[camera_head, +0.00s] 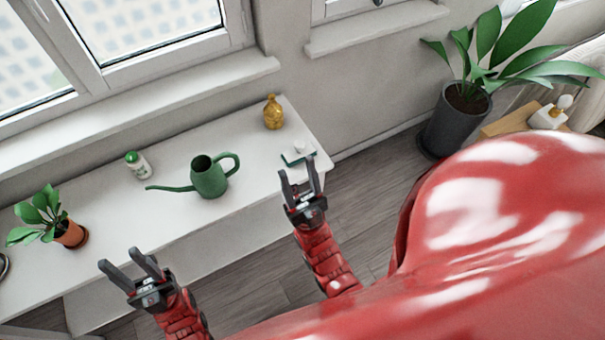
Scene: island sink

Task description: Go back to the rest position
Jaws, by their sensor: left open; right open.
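My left gripper (130,268) is open and empty, in front of the white bench's front side at the lower left. My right gripper (299,179) is open with nothing between its fingers. Its fingertips show just below a small green and white item (296,155) at the bench's right end; I cannot tell whether they touch it. Both red arms reach up from the bottom of the view.
A white bench (255,180) under the window bears a green watering can (210,179), a white bottle with green cap (137,164), a gold bottle (273,113) and a small potted plant (70,234). A large potted plant (457,118) stands on the floor at right.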

